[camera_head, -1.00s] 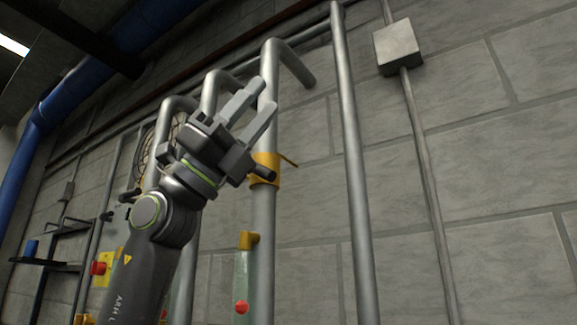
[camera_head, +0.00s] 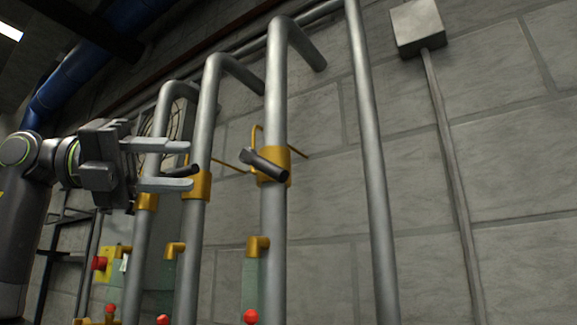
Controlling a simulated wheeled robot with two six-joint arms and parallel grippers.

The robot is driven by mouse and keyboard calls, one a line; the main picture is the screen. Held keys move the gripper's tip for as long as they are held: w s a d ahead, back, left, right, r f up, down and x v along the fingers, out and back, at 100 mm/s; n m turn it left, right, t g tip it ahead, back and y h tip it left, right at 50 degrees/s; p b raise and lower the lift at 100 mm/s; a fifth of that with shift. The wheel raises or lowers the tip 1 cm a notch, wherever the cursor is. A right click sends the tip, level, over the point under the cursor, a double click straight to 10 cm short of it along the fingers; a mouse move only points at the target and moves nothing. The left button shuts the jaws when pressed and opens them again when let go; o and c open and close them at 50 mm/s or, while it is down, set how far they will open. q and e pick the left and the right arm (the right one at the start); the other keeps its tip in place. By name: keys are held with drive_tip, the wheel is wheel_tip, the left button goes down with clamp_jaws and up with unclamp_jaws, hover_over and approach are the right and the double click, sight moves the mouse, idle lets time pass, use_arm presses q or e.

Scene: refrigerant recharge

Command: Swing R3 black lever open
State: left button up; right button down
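Three grey vertical pipes carry yellow valve collars; no R3 label is readable. The right pipe's yellow collar (camera_head: 276,158) has a black lever (camera_head: 264,165) that sticks out in front, tilted down to the right. The middle pipe's yellow collar (camera_head: 200,187) has a dark lever (camera_head: 182,170) beside it, seen between my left gripper's fingers. My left gripper (camera_head: 189,165) is open, its fingers pointing right, well left of the right pipe's lever. I cannot tell whether it touches the middle lever. The left pipe's collar (camera_head: 147,201) is partly hidden. My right gripper is not in view.
A plain grey pipe (camera_head: 370,150) runs up the block wall to the right. A grey box (camera_head: 417,26) with a thin conduit hangs farther right. Red knobs (camera_head: 250,316) show at the bottom. The space in front of the wall at right is clear.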

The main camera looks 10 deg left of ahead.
sight(287, 171)
use_arm(q)
drive_tip(key=p+x, duration=0.4)
drive_tip(key=x, duration=1.1)
drive_tip(key=shift+w+d, duration=0.2)
drive_tip(key=shift+d, duration=0.1)
clamp_jaws()
